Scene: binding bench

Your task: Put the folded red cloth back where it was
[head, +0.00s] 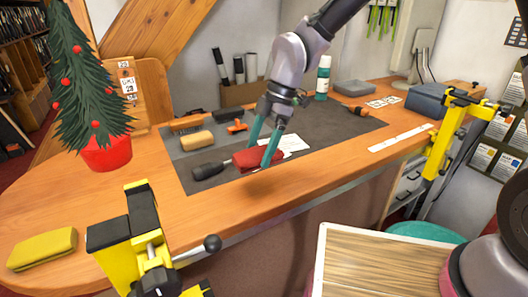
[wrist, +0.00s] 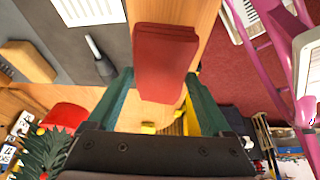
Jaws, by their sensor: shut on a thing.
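The folded red cloth (head: 243,158) is between the two green fingers of my gripper (head: 258,156) in the head view. The gripper points down and is shut on the cloth, near the front edge of the dark grey mat (head: 330,135). In the wrist view the cloth (wrist: 165,50) is a flat red block between the fingers of my gripper (wrist: 160,78). It appears held above the wooden bench near its front edge. The cloth hides part of what lies beneath it.
A black-handled tool (head: 208,170) lies just left of the cloth, and a tan block (head: 197,140) behind it. White sheets (head: 291,143) lie to the right. Yellow clamps (head: 446,135) flank the bench front.

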